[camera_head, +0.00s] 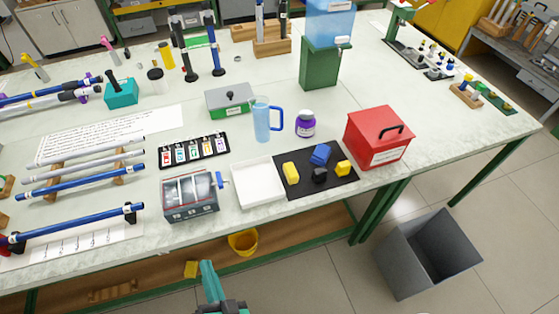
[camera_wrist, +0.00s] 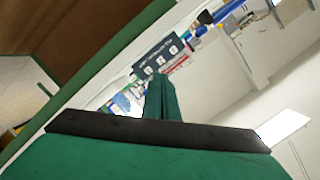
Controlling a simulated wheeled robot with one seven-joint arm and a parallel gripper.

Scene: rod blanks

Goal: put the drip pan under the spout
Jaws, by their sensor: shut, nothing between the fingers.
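A shallow white tray (camera_head: 258,184), which looks like the drip pan, lies empty at the front edge of the workbench, left of a black mat. The spout (camera_head: 343,41) is a small white tap low on a blue water tank (camera_head: 331,18). The tank stands on a green stand (camera_head: 319,66) at the back of the bench. The bench top below the spout looks bare. My gripper (camera_head: 207,266) is shut and empty in front of the bench, below the tray in the picture. Its closed green fingers (camera_wrist: 163,98) also show in the wrist view.
The black mat (camera_head: 318,186) holds yellow, blue and black blocks. A windowed drum device (camera_head: 190,195) sits left of the tray. A grey bin (camera_head: 428,252) is on the floor.

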